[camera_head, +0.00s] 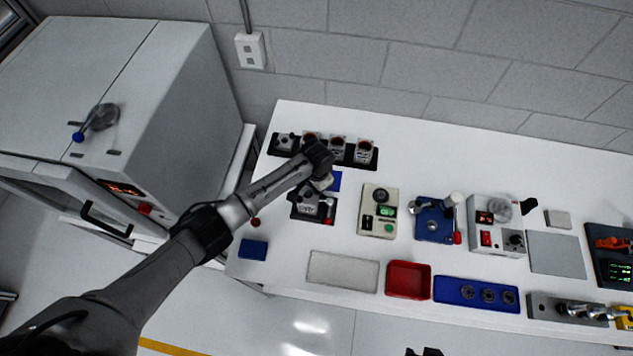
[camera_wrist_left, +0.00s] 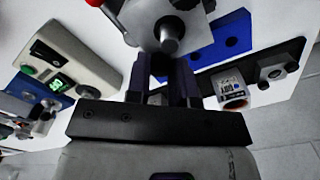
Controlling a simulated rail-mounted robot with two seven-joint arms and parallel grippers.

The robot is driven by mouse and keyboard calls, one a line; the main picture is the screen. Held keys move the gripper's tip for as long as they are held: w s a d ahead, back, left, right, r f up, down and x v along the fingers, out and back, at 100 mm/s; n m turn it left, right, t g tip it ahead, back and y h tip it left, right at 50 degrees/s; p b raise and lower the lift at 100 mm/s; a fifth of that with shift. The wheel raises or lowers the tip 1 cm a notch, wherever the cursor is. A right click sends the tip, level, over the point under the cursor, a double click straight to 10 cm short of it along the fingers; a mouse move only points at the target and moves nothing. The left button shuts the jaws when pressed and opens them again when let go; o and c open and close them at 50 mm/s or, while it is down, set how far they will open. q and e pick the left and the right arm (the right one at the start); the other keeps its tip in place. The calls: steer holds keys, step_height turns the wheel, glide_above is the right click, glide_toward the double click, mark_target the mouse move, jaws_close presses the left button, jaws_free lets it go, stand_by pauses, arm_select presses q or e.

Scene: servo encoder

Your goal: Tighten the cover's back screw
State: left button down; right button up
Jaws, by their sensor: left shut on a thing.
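The servo unit (camera_head: 307,203) sits in a dark fixture (camera_head: 299,216) with a red-knobbed handle (camera_head: 328,218), on the table left of centre. In the left wrist view its pale housing (camera_wrist_left: 150,14) fills the top middle, with a grey cylindrical part (camera_wrist_left: 171,38) standing out toward me. My left gripper (camera_head: 323,184) is at the back of the unit. In the wrist view its dark fingers (camera_wrist_left: 169,62) are close together and shut at the grey cylindrical part. The screw itself cannot be made out. Dark tips at the bottom edge look like my right gripper (camera_head: 425,352); their opening is unclear.
A dark rack (camera_head: 352,162) with several cups stands behind. Right of the fixture are a beige meter box (camera_head: 378,211), a blue fixture (camera_head: 434,220) and a grey instrument (camera_head: 496,226). In front lie a white tray (camera_head: 342,271), red tray (camera_head: 408,280) and blue tray (camera_head: 476,294).

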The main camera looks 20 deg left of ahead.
arm_select(q)
steer(key=shift+m+p, duration=0.6)
steer(key=shift+m, duration=1.7)
steer(key=c, duration=1)
jaws_free()
steer(key=shift+o, duration=0.2)
steer(key=shift+r, duration=0.1)
step_height(320, 180, up, 14)
steer(key=shift+b, duration=0.3)
steer(key=shift+f, duration=0.2)
